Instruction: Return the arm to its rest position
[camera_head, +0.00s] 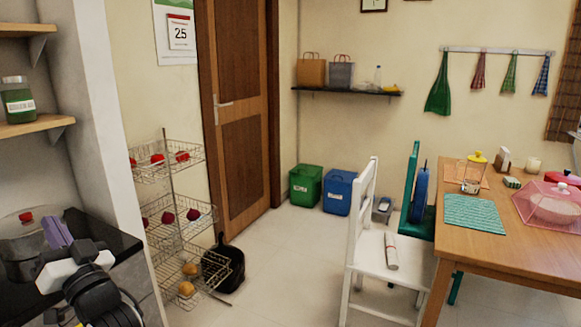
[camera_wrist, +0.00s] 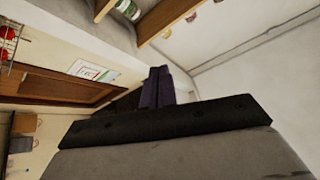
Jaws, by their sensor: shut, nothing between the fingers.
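My gripper (camera_head: 57,232) shows at the lower left of the head view, with my folded arm below and beside it. Its purple fingers point up and are together, with nothing between them. It is held over the dark counter (camera_head: 118,238), close in front of a pot with a red knob. In the wrist view the purple fingers (camera_wrist: 158,86) stand side by side and closed, with the wall and part of the door behind them.
A three-tier wire basket rack (camera_head: 170,224) stands right of the counter. A white chair (camera_head: 385,255) and a wooden table (camera_head: 480,243) are on the right.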

